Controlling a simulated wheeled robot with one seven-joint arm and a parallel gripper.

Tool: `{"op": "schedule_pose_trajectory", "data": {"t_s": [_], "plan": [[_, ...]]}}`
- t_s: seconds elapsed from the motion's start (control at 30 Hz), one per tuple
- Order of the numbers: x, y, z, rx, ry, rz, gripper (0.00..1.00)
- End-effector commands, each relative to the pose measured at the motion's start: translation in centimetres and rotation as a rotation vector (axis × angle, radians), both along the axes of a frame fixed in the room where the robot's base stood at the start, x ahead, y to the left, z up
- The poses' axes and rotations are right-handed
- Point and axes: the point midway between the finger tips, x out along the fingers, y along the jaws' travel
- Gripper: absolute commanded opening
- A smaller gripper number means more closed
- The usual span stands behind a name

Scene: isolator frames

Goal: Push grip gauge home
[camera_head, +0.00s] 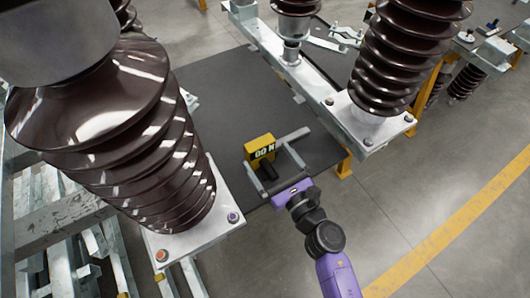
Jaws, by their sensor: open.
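The grip gauge is a yellow block (258,145) with a dark display reading "00 N" and a black part below it. It is at the middle of the head view, above a dark mat (215,105). A grey bar (293,136) runs off to its right. My gripper (267,158), on a purple wrist, reaches in from the lower right. Its two grey fingers look spread wide, one on either side of the gauge's black part. I cannot tell whether either finger touches the gauge, or what lies behind the block.
A large brown ribbed insulator (120,130) on a bolted metal plate (205,232) fills the left. Another insulator (400,55) stands on a plate at the upper right, with a steel beam (315,88) beside it. Open grey floor with a yellow line (450,228) lies at the right.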

Motion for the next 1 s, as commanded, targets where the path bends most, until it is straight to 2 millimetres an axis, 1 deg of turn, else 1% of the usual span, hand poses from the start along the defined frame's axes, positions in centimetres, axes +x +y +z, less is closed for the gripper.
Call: {"op": "schedule_pose_trajectory", "data": {"t_s": [0.17,0.33,0.43,0.63,0.67,0.7,0.77,0.9,0.97,1.0], "plan": [[2.1,1.4,0.6,0.001,-0.001,0.0,1.0],[3.7,2.5,0.4,0.001,0.0,0.0,1.0],[4.1,2.7,0.4,0.001,0.002,-0.001,1.0],[4.1,2.8,0.4,0.001,0.002,-0.001,1.0],[4.1,2.7,0.4,0.002,0.003,-0.001,0.96],[4.1,2.7,0.4,0.001,0.002,-0.001,0.88],[4.1,2.7,0.4,0.002,0.003,-0.001,0.76],[4.1,2.7,0.4,0.002,0.003,-0.001,0.49],[4.1,2.7,0.4,0.002,0.002,-0.001,0.37],[4.1,2.7,0.4,0.002,0.002,-0.001,0.29]]}}
